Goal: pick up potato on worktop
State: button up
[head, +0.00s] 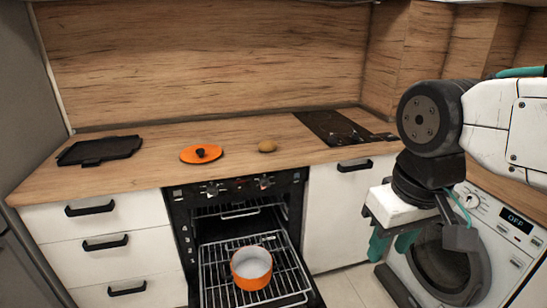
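A small brown potato (267,146) lies on the wooden worktop (235,131), right of an orange lid and near the worktop's middle. My gripper (392,246) hangs at the right of the head view, in front of the washing machine. It is well to the right of the potato and apart from it. Its two teal fingers point down with a gap between them, and I see nothing held. The potato is in full view.
An orange lid (201,153) with a black knob lies beside the potato. A black tray (100,150) is at the left, a dark hob (335,127) at the right. The oven stands open below, its rack (290,283) pulled out with an orange pot (251,278) on it.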

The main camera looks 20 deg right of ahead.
aim_at(267, 145)
jog(key=k, duration=0.8)
jog(key=z, duration=0.85)
jog(key=i, duration=1.45)
jog(key=u, duration=0.65)
jog(key=i, duration=0.5)
jog(key=u, duration=0.55)
